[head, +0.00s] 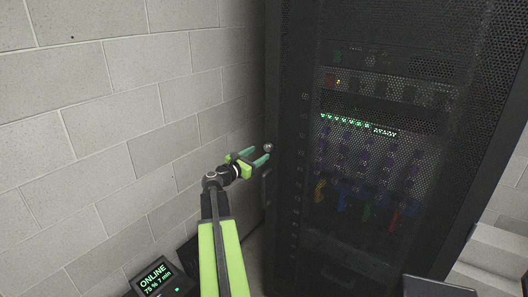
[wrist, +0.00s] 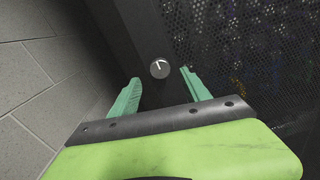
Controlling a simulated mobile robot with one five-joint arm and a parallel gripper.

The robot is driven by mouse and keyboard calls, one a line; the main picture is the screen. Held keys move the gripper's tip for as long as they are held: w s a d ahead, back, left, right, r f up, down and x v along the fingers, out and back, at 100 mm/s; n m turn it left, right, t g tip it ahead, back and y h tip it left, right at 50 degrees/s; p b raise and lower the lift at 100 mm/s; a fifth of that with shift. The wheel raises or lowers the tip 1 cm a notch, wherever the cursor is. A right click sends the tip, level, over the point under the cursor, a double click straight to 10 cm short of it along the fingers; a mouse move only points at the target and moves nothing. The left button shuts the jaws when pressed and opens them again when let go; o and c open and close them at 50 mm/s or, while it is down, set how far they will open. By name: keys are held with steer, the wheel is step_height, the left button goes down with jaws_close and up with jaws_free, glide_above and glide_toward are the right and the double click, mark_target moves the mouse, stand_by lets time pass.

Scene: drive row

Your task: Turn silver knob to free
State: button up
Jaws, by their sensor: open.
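The silver knob (head: 268,147) is a small round grey knob on the left frame of the black rack door (head: 288,120). In the wrist view the knob (wrist: 159,68) shows a white pointer line and sits just beyond the fingertips, between them. My gripper (head: 259,160) has green fingers and is open and empty beside the rack's left edge. In the wrist view my gripper (wrist: 160,74) has one finger on each side of the knob, apart from it. Any label around the knob is too small to read.
A grey block wall (head: 110,120) stands to the left of the rack. Behind the perforated door, a row of green lights (head: 345,121) and coloured cables (head: 365,205) show. A dark handle-like part (head: 266,185) sits below the knob. A grey stepped block (head: 500,255) is at right.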

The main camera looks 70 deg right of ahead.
mark_target(267, 148)
steer(key=x, duration=0.5)
steer(key=shift+a, duration=0.1)
jaws_close()
steer(key=shift+a, duration=0.1)
